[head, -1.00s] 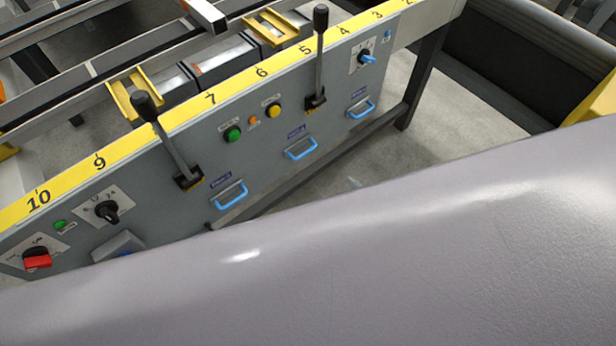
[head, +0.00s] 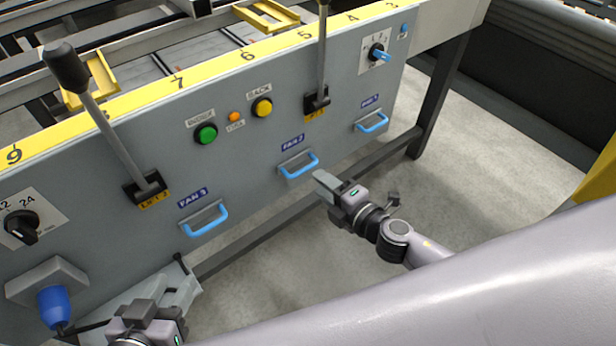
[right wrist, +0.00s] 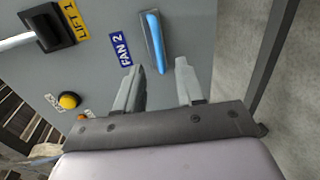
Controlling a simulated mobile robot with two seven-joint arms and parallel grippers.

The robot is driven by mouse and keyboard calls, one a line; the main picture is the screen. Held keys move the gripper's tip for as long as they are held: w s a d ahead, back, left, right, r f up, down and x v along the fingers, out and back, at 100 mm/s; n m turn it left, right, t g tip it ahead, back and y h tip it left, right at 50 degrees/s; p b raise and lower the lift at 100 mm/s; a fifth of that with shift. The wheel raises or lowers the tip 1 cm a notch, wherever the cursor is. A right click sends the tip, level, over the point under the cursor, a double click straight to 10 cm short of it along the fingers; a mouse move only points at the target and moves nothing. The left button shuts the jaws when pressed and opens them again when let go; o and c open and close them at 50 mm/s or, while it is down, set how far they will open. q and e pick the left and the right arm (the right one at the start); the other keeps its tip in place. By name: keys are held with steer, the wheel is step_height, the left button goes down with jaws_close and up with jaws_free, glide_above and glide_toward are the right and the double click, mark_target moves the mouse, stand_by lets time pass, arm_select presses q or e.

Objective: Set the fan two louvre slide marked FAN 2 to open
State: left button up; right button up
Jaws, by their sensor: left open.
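The FAN 2 louvre slide (head: 300,168) is a grey plate with a blue bar handle on the front panel, under a blue FAN 2 label (head: 293,141). In the right wrist view the blue handle (right wrist: 155,42) lies just ahead of my right gripper (right wrist: 158,85), roughly in line with the gap between the fingers. The right gripper is open and empty. In the head view the right gripper (head: 325,184) is just below and right of the slide, apparently apart from it. My left gripper (head: 172,290) is open at the lower left, below the FAN 3 slide.
The FAN 3 slide (head: 206,219) and FAN 1 slide (head: 371,122) sit either side. Two upright levers, LIFT 2 (head: 115,130) and LIFT 1 (head: 321,60), stick out. A blue plug (head: 54,307) juts out at left. The floor (head: 440,190) at right is clear.

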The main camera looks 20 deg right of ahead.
mark_target(305, 171)
steer(key=shift+b+x, duration=0.5)
steer(key=shift+x, duration=2.6)
jaws_close()
